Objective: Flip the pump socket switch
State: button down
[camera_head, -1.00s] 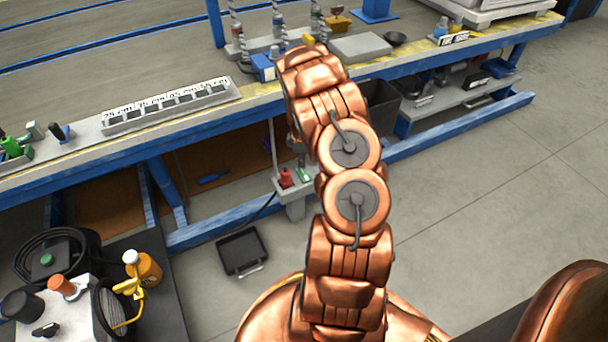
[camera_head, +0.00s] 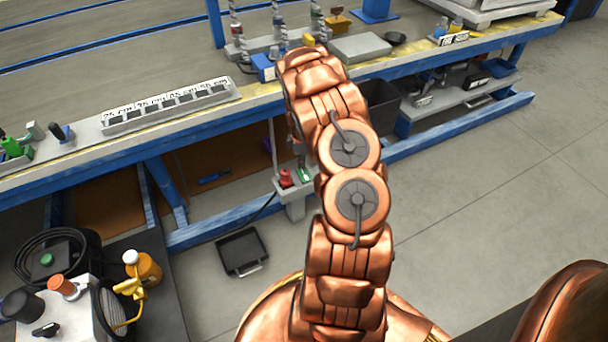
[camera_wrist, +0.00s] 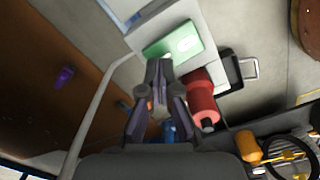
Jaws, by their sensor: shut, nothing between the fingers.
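A small grey socket box (camera_head: 296,208) stands low by the blue bench frame, with a red plug (camera_head: 286,178) and a green switch (camera_head: 304,174) on top. In the wrist view, the green switch (camera_wrist: 180,43) is a translucent rocker on the pale box, with the red plug (camera_wrist: 201,92) to its lower right. My gripper (camera_wrist: 159,66) is shut and empty. Its tips overlap the lower edge of the green switch in the picture; I cannot tell whether they touch it. In the head view my gripper is mostly hidden behind my copper arm.
The blue-framed workbench (camera_head: 170,229) runs across above the socket box. A black case (camera_head: 243,251) lies on the floor to the lower left. A dark bin (camera_head: 381,104) stands right of my arm. A cart (camera_head: 150,310) with a yellow bottle is at lower left. Floor at right is clear.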

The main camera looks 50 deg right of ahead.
aim_at(302, 170)
jog(key=shift+f, duration=0.9)
dwell(0.7)
jog(key=shift+r+p, duration=1.95)
jog(key=shift+r, duration=1.6)
